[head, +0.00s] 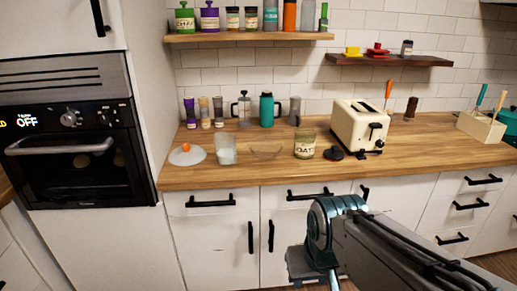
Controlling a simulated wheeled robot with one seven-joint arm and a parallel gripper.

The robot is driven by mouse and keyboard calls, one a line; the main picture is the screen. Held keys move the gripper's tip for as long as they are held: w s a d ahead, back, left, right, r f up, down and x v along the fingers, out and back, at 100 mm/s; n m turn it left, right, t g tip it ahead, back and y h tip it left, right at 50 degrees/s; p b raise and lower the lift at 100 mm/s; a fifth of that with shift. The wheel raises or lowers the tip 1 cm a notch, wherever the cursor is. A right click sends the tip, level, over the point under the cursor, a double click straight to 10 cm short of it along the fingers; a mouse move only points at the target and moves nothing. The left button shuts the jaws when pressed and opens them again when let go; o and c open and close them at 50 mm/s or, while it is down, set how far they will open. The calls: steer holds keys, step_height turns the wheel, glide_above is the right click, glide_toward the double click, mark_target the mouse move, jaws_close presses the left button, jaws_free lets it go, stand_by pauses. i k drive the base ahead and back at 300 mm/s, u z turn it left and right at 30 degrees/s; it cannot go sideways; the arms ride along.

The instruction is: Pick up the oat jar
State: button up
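The oat jar (305,148) is a clear glass jar with a pale label reading OATS and a greenish-beige look. It stands upright on the wooden counter, near the front edge, in the head view. A dark round lid (333,153) lies on the counter just right of it, and the jar looks uncovered. My arm (345,225) reaches in from the lower right, below and in front of the counter, apart from the jar. My gripper's fingers do not show in this view.
A cream toaster (358,126) stands right of the jar. A clear glass bowl (267,150) and a glass container (226,149) stand left. Cabinet drawers (310,195) lie below the counter (400,145); a shelf (250,37) hangs above.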

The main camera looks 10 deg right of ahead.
mark_target(305, 137)
steer(key=k, duration=0.65)
steer(key=u, duration=0.75)
steer(key=i, duration=1.4)
steer(key=z, duration=0.75)
steer(key=i, duration=1.05)
steer(key=z, duration=0.2)
